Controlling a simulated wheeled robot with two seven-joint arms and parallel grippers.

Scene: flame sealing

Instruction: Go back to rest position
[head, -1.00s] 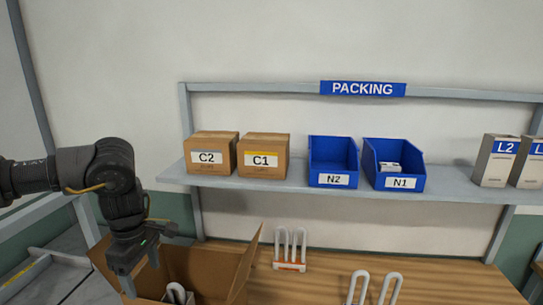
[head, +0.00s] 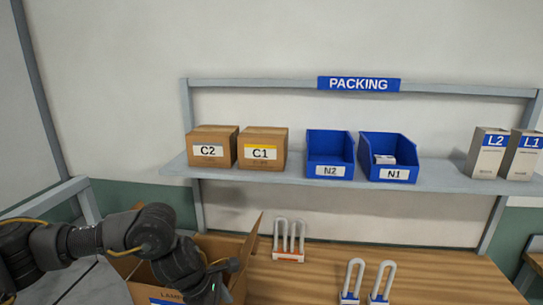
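My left arm comes in from the left and bends down in front of the open cardboard box (head: 170,293) at the lower left. My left gripper (head: 214,290) is low at the box's front right, near the bottom edge of the picture; its fingers are cut off or hidden, so I cannot tell whether it is open. The arm hides most of the box's inside. My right gripper is not in view.
A white lamp on an orange base (head: 289,240) stands on the wooden table (head: 430,275), with two more white U-shaped lamps (head: 352,280) (head: 382,282) in front. The shelf (head: 440,175) holds cartons C2 (head: 211,147) and C1 (head: 262,148), blue bins N2 (head: 330,155) and N1 (head: 388,158), and boxes L2 (head: 487,153) and L1 (head: 522,155).

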